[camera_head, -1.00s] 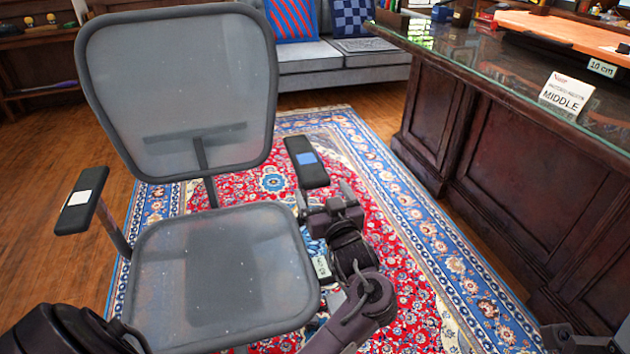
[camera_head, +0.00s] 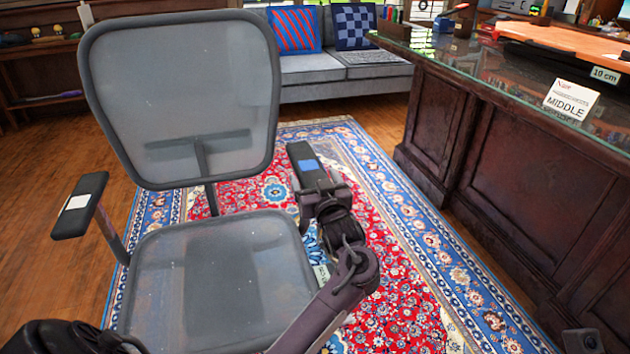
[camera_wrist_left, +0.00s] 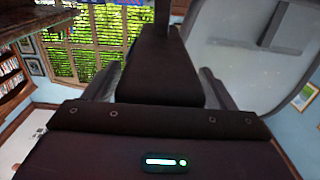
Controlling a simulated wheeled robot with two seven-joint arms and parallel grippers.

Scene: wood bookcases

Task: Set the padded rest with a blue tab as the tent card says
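The padded rest with a blue tab (camera_head: 305,162) is the dark armrest on the right side of a grey mesh office chair (camera_head: 205,262). My left gripper (camera_head: 318,180) is at the rest's near end, its fingers on either side of it. In the left wrist view the rest's dark pad (camera_wrist_left: 158,75) lies between the two fingers, with narrow gaps appearing beside it, so the gripper looks open. A white tent card (camera_head: 570,101) on the desk reads "MIDDLE"; its smaller print is unreadable.
The other armrest (camera_head: 80,205) has a white tab. A pale marked strip (camera_head: 321,272) shows below the blue-tab rest, partly hidden by my arm. A glass-topped desk (camera_head: 520,170) with a "10 cm" label (camera_head: 605,75) stands at the right. Rug lies between chair and desk.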

